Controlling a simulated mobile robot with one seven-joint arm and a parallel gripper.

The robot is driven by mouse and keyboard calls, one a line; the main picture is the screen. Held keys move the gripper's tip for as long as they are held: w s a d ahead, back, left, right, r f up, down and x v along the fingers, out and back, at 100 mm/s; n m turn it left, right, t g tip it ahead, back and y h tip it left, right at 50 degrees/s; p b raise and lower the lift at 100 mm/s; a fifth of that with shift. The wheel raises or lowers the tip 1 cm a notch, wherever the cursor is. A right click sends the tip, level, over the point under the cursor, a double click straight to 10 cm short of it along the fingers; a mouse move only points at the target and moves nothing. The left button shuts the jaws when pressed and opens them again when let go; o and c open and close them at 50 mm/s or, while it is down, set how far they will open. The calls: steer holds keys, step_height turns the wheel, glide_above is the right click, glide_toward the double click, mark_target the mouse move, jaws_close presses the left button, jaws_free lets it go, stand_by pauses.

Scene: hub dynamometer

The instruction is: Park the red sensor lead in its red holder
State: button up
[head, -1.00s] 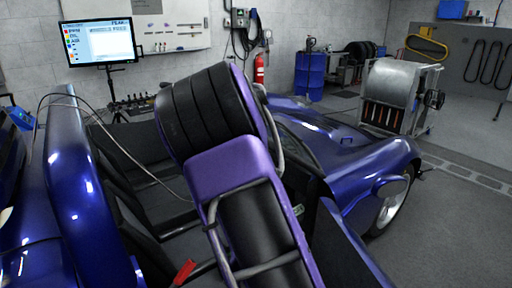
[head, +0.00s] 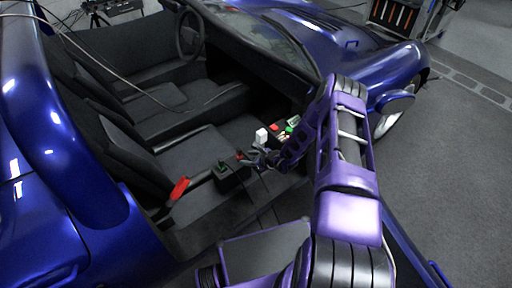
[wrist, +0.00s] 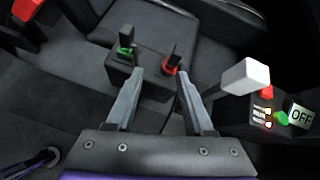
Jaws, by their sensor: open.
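A black box (wrist: 135,78) on the car seat carries a green ring (wrist: 126,50) and a red ring (wrist: 169,68). A dark upright plug stands at each ring; I cannot tell how deep the plug (wrist: 176,53) at the red ring sits. The box also shows in the head view (head: 230,178). My gripper (wrist: 160,75) is open, its fingertips over the near side of this box, the right finger close to the red ring. Nothing shows between the fingers. In the head view my gripper (head: 256,158) is small and partly blends into the dark interior.
A white block (wrist: 245,76) on a grey stem stands right of my fingers. Beyond it is a control panel with red and green buttons and an OFF display (wrist: 301,116). The blue car body (head: 75,150) surrounds the opening.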

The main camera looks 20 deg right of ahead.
mark_target(241, 150)
steer(key=w+f+m+b, duration=0.1)
steer(key=w+b, duration=0.1)
steer(key=w+f+m+t+b, duration=0.1)
steer(key=w+f+b, duration=0.1)
steer(key=w+a+f+m+h+b, duration=0.1)
steer(key=w+b, duration=0.1)
steer(key=shift+w+f+m, duration=0.2)
steer(key=shift+f+m, duration=0.1)
steer(key=shift+f, duration=0.05)
steer(key=shift+b+x, duration=0.6)
steer(key=shift+x, duration=0.25)
steer(key=shift+w+r, duration=0.1)
steer(key=shift+r, duration=0.05)
jaws_close()
steer(key=shift+r+p, duration=0.65)
steer(key=shift+r, duration=0.05)
steer(key=shift+r+p, duration=1.75)
steer(key=shift+r, duration=0.35)
